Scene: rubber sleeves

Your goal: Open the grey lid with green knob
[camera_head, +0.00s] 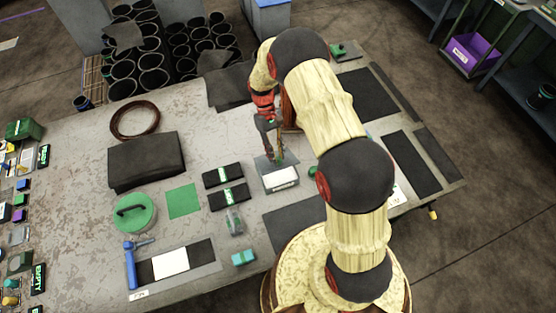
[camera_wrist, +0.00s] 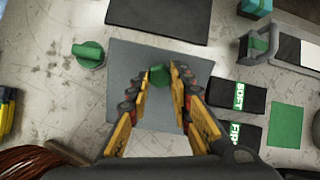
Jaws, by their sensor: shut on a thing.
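The grey lid (camera_wrist: 130,65) is a flat square plate under my gripper in the wrist view. Its green knob (camera_wrist: 160,76) stands between the fingertips. In the head view the grey lid (camera_head: 262,166) lies beside a white label near the table's middle. My gripper (camera_wrist: 162,78) is shut on the green knob, a finger on each side. My gripper (camera_head: 279,158) also shows in the head view, pointing down at the lid. My fingers hide part of the knob, and I cannot tell whether the lid is raised.
Another green knob (camera_wrist: 90,54) stands left of the lid in the wrist view. Two black boxes (camera_head: 222,175) and a green square (camera_head: 183,201) lie left of the lid in the head view. A round green lid (camera_head: 133,214) and dark cloth (camera_head: 146,160) are farther left.

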